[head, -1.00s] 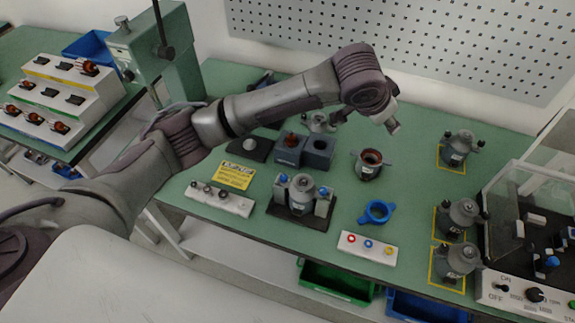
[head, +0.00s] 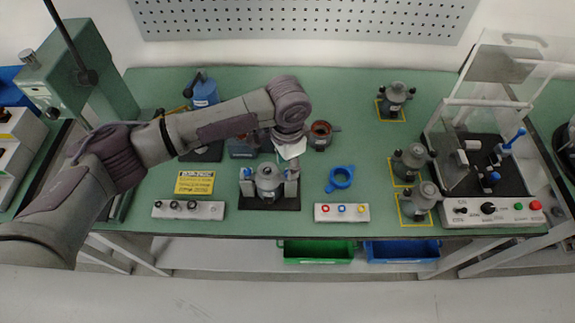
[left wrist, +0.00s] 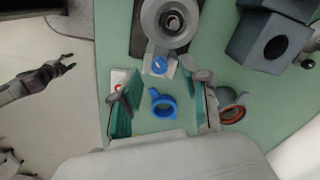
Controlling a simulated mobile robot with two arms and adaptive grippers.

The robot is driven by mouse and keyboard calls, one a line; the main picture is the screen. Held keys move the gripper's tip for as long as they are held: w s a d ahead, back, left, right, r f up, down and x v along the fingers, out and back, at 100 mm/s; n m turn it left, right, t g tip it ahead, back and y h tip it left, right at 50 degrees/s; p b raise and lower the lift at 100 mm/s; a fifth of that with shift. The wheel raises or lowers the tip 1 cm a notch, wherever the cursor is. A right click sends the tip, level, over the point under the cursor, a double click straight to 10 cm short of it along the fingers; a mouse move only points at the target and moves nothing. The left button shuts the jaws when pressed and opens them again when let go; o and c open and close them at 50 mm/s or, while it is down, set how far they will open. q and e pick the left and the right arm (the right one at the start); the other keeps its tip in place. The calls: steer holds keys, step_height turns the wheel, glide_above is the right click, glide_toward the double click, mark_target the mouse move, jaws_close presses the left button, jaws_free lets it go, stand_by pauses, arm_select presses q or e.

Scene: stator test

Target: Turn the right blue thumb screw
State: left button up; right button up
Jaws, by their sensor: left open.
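The grey stator (head: 267,178) stands in a dark-based fixture (head: 270,204) near the front middle of the table. A thumb screw stands on each side of it; the right blue thumb screw (left wrist: 160,65) shows clearly in the left wrist view. In the head view the right post (head: 291,186) stands just below my left gripper (head: 291,158), which covers part of that side. In the left wrist view my left gripper (left wrist: 165,103) is open and empty, its fingers apart above the table. My right gripper (left wrist: 70,61) shows small at the left edge, far from the fixture.
A blue ring (head: 340,178) lies right of the fixture, with a button strip (head: 342,213) in front. A copper-wound part (head: 320,134) stands behind. Several grey stators (head: 417,200) stand farther right, beside the test station (head: 488,210).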

arm_select(q)
step_height(320, 180, down, 2)
steer(key=shift+d, duration=0.15)
steer(key=shift+f, duration=0.4)
jaws_close()
